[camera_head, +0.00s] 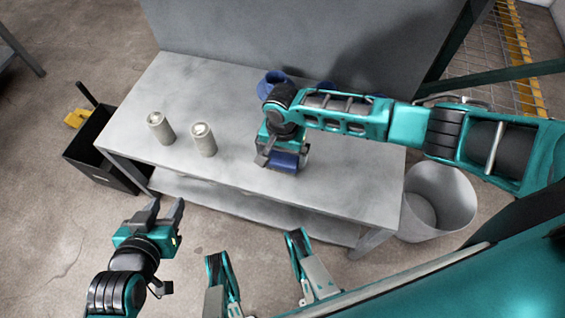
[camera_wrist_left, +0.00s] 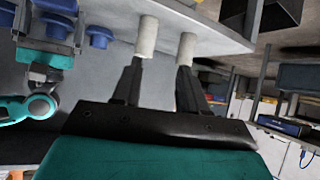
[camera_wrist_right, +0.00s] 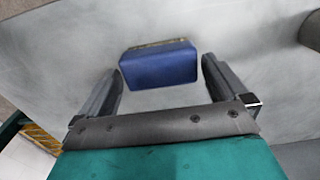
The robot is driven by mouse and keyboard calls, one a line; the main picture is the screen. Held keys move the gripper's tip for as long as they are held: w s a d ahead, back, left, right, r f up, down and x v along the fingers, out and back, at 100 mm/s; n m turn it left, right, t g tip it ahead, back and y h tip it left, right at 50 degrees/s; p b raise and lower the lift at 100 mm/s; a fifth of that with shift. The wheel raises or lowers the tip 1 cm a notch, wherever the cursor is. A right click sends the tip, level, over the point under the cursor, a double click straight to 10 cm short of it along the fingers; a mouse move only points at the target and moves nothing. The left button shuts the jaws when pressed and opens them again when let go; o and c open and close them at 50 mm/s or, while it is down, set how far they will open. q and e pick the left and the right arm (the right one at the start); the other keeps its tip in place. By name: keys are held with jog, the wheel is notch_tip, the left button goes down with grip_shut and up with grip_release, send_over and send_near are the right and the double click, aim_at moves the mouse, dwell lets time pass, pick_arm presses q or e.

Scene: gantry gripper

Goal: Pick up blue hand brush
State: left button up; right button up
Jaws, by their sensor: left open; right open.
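The blue hand brush (camera_head: 285,161) lies on the grey workbench (camera_head: 235,110), below my right gripper (camera_head: 281,156). In the right wrist view the brush (camera_wrist_right: 160,68) is a blue block with a thin brownish strip along its far edge. It shows between the two open fingers of my right gripper (camera_wrist_right: 160,74), with a gap on each side. Whether the fingers are level with it I cannot tell. My left gripper (camera_head: 165,206) is open and empty, in front of the bench's left front edge. Much of the bench behind the brush is hidden by my right arm.
Blue items, one a cup-like thing (camera_head: 271,81), are near the back panel (camera_head: 300,35). A black bin (camera_head: 100,150) stands left of the bench, a pale bucket (camera_head: 440,195) right of it.

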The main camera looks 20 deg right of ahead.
aim_at(283, 158)
notch_tip(283, 158, down, 3)
jog(key=shift+r+b, duration=0.1)
jog(key=shift+b, duration=0.4)
jog(key=c, duration=0.7)
pick_arm(q)
jog(key=shift+w+d+f, duration=0.15)
jog(key=shift+w+d, duration=0.1)
jog(key=shift+d, duration=0.1)
pick_arm(e)
jog(key=shift+r, duration=0.1)
pick_arm(q)
notch_tip(283, 158, up, 7)
jog(key=a+p, duration=0.1)
jog(key=p, duration=0.7)
jog(key=shift+s+f+p, duration=0.15)
jog(key=shift+s+p, duration=0.1)
jog(key=shift+p, duration=0.05)
pick_arm(e)
notch_tip(283, 158, up, 20)
